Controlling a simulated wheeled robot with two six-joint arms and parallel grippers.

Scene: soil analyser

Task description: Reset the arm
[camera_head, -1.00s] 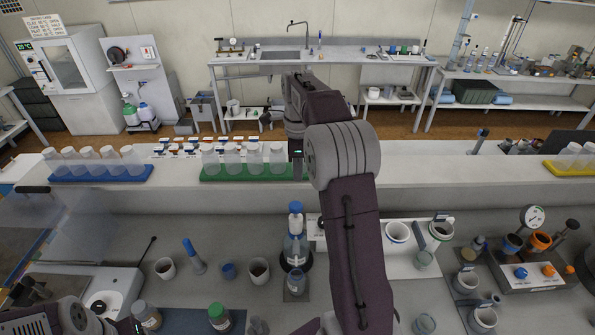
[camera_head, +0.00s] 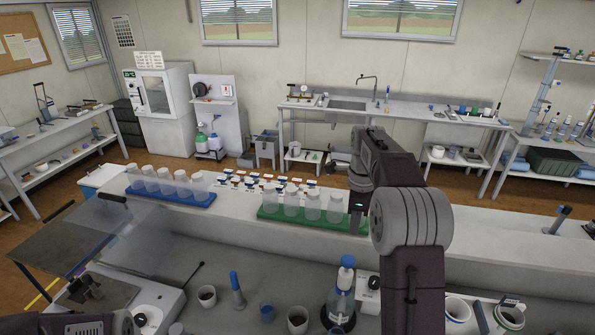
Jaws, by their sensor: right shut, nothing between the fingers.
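My right arm reaches up from the bottom right of the head view and out over the raised white shelf. My right gripper (camera_head: 357,222) hangs from its far end, shut and empty, at the right end of the green rack (camera_head: 270,214). I cannot tell whether it touches the rack. Several clear capped bottles (camera_head: 313,206) stand in the green rack. Only a grey link of my left arm shows at the bottom left edge; its gripper is outside the picture.
A blue rack (camera_head: 190,203) of bottles stands further left on the shelf (camera_head: 480,235). Below it on the bench are a blue-topped bottle (camera_head: 342,290), cups and white pots (camera_head: 457,308). A clear panel (camera_head: 130,235) stands at left. The shelf right of my arm is mostly clear.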

